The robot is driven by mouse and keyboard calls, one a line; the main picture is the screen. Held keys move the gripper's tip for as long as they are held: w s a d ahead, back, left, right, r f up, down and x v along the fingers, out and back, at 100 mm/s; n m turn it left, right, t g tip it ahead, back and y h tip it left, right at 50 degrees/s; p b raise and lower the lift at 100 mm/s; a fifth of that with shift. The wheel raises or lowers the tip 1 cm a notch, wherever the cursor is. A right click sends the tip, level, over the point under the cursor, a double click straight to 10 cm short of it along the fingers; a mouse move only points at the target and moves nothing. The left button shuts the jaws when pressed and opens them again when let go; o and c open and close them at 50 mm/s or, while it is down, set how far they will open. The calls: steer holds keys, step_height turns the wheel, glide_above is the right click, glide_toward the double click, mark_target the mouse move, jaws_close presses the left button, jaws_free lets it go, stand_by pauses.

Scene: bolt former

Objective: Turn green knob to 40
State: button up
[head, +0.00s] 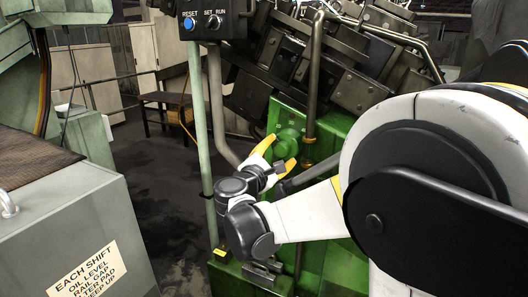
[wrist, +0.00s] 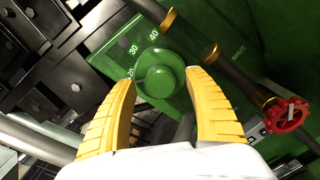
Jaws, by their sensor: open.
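The green knob (wrist: 160,76) is round and sits on a green panel, with the white numbers 20, 30 and 40 along its upper left side in the wrist view. A faint line on the knob seems to reach its left edge near 20; the exact reading is unclear. In the head view the knob (head: 288,139) is on the green machine's upper face. My gripper (wrist: 160,82) is open, with one yellow finger on each side of the knob. I cannot tell whether either finger touches it. My gripper (head: 279,153) also shows in the head view, just in front of the knob.
A red handwheel (wrist: 287,115) and a dark pipe (wrist: 240,78) are right of the knob in the wrist view. A control box (head: 210,21) with a blue RESET button hangs at top in the head view. A grey cabinet (head: 100,225) stands at left.

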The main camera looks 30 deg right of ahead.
steer(key=shift+x, duration=1)
steer(key=shift+a, duration=0.1)
steer(key=c, duration=1.2)
steer(key=shift+m, duration=0.3)
steer(key=m, duration=0.3)
steer(key=shift+m, duration=0.4)
steer(key=m, duration=0.4)
steer(key=shift+m, duration=0.3)
steer(key=m, duration=0.4)
steer(key=shift+f, duration=0.15)
steer(key=shift+m, duration=2.4)
